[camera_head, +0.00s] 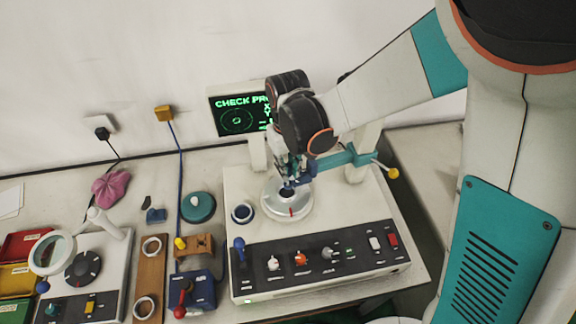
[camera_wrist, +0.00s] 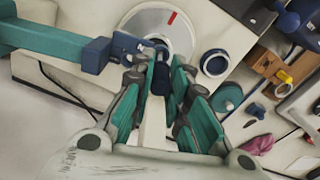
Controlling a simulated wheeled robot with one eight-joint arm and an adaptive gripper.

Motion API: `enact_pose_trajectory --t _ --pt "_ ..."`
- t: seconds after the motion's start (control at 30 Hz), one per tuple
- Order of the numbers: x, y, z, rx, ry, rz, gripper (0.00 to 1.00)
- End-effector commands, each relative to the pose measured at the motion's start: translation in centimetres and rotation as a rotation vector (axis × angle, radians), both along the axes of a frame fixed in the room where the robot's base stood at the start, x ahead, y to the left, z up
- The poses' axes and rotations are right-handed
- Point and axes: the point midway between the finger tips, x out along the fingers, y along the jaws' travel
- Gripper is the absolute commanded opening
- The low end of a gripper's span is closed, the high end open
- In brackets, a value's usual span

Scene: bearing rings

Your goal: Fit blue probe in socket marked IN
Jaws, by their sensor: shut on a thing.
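My gripper (camera_head: 291,170) is low over the round metal turntable (camera_head: 272,204) of the measuring machine. In the wrist view, my gripper (camera_wrist: 160,88) is shut on a dark blue cylinder, which looks like the blue probe (camera_wrist: 159,78). The probe's lower end shows as a dark tip in the head view (camera_head: 287,191), above the turntable. The machine's teal arm (camera_wrist: 45,42) ends in a blue block (camera_wrist: 127,48), close beside the probe. I cannot tell whether probe and block touch. No IN marking is readable; fingers partly hide the block in the head view.
A wooden rack (camera_head: 203,243) holds a yellow probe (camera_head: 180,243). A dark blue ring (camera_head: 242,212) lies left of the turntable. Several knobs and a blue lever (camera_head: 240,249) stand on the front panel. A green-lettered screen (camera_head: 228,118) is behind; the teal arm crosses right.

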Motion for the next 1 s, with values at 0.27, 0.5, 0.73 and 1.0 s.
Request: enact_pose_trajectory --t 0.27,0.5,0.73,1.0 --pt "0.0 0.0 -0.9 0.0 0.0 0.0 0.0" --pt "0.0 0.0 -1.6 0.0 0.0 0.0 0.0" --pt "0.0 0.0 -2.2 0.0 0.0 0.0 0.0" --pt "0.0 0.0 -2.9 0.0 0.0 0.0 0.0"
